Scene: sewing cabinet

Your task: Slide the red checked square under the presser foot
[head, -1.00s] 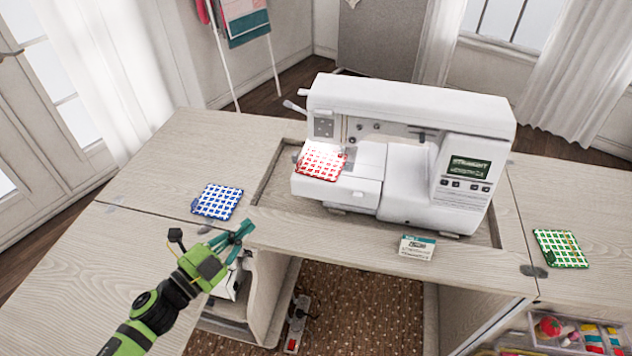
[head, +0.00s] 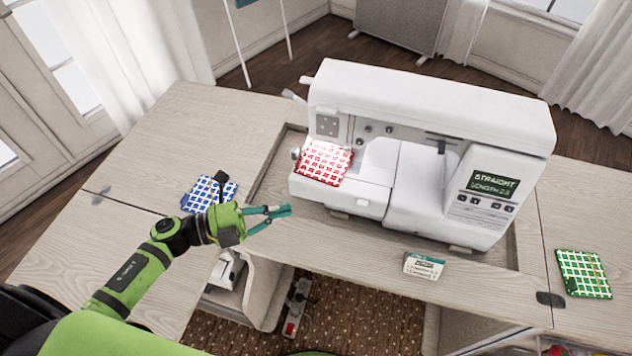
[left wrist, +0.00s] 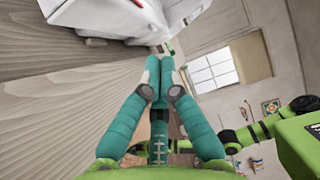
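The red checked square (head: 324,162) lies on the left end of the bed of the white sewing machine (head: 430,110), below its lit head. I cannot make out the presser foot or whether the square's far edge is under it. My left gripper (head: 288,211) is in front of the machine's left end, apart from the square, above the cabinet's front edge. Its teal fingers meet at the tips with nothing visible between them, as the left wrist view (left wrist: 160,78) also shows.
A blue checked square (head: 200,190) lies on the cabinet top (head: 190,125), partly hidden by my left arm. A small labelled box (head: 423,266) stands in front of the machine. A green checked square (head: 583,274) lies at the right. The tabletop behind the blue square is clear.

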